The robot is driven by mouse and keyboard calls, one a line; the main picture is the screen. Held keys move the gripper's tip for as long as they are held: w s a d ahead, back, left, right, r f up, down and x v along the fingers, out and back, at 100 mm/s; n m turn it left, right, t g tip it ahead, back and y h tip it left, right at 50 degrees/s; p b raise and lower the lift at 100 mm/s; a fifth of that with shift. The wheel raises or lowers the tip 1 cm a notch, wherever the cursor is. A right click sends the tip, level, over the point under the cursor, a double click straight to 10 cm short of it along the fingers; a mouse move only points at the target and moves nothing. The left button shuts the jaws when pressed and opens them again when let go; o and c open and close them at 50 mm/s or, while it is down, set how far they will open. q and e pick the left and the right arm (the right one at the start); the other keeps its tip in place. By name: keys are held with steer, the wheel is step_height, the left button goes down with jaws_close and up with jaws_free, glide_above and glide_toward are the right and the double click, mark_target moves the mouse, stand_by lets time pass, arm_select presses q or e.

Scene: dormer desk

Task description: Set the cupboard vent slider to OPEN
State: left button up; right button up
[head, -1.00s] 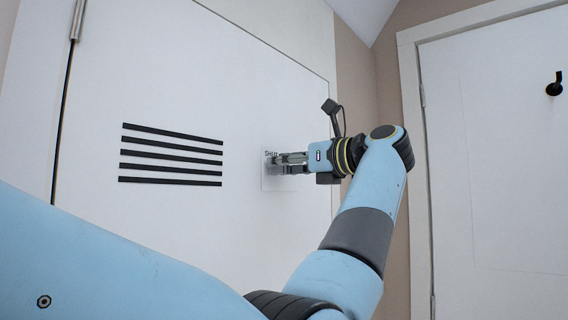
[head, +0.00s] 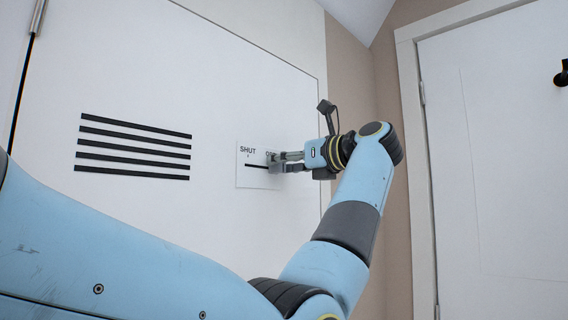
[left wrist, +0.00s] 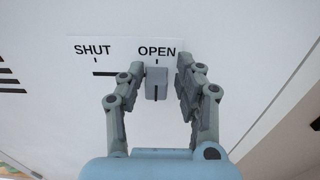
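The white vent slider plate (head: 250,178) is on the cupboard door, marked SHUT at left and OPEN at right. It also shows in the left wrist view (left wrist: 88,62). The grey slider knob (left wrist: 156,83) stands under the OPEN mark at the right of its black slot, with the slot bare to its left. My left gripper (left wrist: 160,80) has its fingers apart, one on each side of the knob. The left finger is close to the knob; I cannot tell whether it touches. My right gripper is not in view.
The white cupboard door (head: 225,85) has several black vent slats (head: 133,146) left of the plate.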

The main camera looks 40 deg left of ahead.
arm_select(q)
steer(key=shift+o, duration=0.9)
steer(key=shift+w+f, duration=0.1)
steer(key=d, duration=1.2)
steer(key=shift+s, duration=0.45)
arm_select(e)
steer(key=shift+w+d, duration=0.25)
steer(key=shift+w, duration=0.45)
arm_select(q)
steer(key=shift+f, duration=0.15)
